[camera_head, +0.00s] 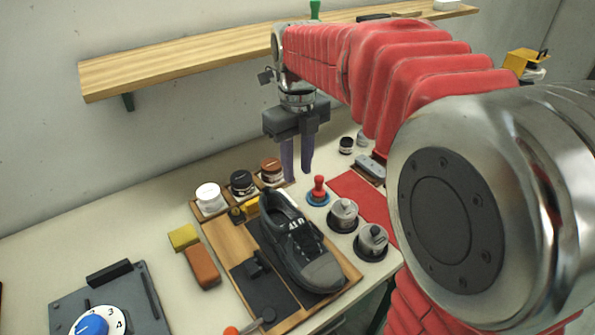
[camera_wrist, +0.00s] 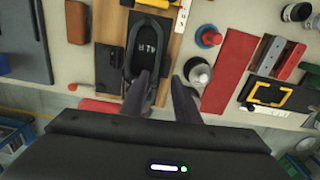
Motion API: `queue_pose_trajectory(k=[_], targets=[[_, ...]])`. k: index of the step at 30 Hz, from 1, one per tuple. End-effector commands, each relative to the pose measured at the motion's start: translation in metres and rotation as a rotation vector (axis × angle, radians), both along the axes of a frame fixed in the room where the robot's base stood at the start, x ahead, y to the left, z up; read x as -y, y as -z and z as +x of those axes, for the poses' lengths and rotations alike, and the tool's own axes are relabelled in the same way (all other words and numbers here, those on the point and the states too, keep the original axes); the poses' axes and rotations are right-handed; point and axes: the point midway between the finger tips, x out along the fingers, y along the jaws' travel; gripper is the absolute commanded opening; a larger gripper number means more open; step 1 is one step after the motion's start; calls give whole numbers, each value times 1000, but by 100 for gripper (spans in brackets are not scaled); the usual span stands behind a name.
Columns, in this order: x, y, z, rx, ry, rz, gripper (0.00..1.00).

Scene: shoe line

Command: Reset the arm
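My gripper (camera_head: 297,160) hangs pointing down above the back of the workbench, behind the black shoe. In the wrist view its two fingers (camera_wrist: 163,98) are spread apart with nothing between them. My red-sleeved arm reaches across the right of the head view and hides part of the bench. The black shoe (camera_head: 297,240) lies on a wooden board (camera_head: 222,248) below and in front of the gripper; it also shows in the wrist view (camera_wrist: 148,45).
Several jars, including a white one (camera_head: 209,197), line the board's back. A red-handled stamp (camera_head: 318,190) and grey metal pots (camera_head: 343,214) stand right of the shoe. A red mat (camera_head: 362,193) lies beyond. A wooden shelf (camera_head: 180,67) runs along the wall. An orange block (camera_head: 202,267) lies left.

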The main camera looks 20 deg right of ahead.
Motion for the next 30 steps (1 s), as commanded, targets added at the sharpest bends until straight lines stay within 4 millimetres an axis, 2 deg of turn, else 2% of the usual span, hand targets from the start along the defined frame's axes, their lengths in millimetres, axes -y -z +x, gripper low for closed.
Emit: queue_pose_trajectory(k=[11,16,23,30], targets=[[0,0,0,0,-2,0,29],[0,1,0,1,-64,0,29],[0,2,6,25,-334,-4,29],[0,18,5,31,-680,-11,29]])
